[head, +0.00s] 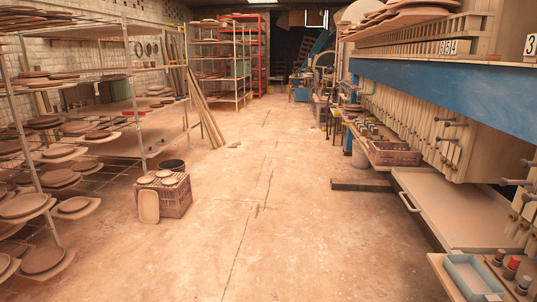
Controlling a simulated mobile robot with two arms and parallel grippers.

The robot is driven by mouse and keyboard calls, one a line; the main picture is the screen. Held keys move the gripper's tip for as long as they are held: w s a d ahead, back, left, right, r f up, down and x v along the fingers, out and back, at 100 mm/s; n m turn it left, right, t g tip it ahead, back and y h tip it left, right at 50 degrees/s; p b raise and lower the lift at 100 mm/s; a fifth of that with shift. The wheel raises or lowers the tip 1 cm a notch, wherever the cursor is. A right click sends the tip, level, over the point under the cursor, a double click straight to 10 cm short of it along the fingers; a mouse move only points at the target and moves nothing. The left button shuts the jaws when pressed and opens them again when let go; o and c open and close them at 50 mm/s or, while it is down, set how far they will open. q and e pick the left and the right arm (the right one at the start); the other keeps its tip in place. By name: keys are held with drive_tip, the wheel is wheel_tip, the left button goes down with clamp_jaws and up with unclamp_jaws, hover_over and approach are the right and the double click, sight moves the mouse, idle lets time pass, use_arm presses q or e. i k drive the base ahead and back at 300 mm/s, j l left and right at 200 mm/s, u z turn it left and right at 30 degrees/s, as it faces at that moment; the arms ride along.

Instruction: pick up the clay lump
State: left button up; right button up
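I cannot make out a clay lump with certainty in the head view. A small pale object (234,144) lies on the floor in the middle distance, too small to identify. Neither of my grippers shows in this view.
Racks with round clay pieces (58,152) line the left. A crate (175,203) with discs on top stands beside them. The filter press with its blue beam (440,88) is at right, above a pull-out tray (445,212) and a light blue tray (452,276). The middle floor (250,230) is clear.

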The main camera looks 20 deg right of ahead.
sight(489, 58)
drive_tip(key=i+j+z, duration=0.1)
drive_tip(key=i+z, duration=0.2)
drive_tip(key=i, duration=0.15)
drive_tip(key=i+j+z, duration=0.3)
drive_tip(key=i, duration=0.2)
drive_tip(key=l, duration=0.1)
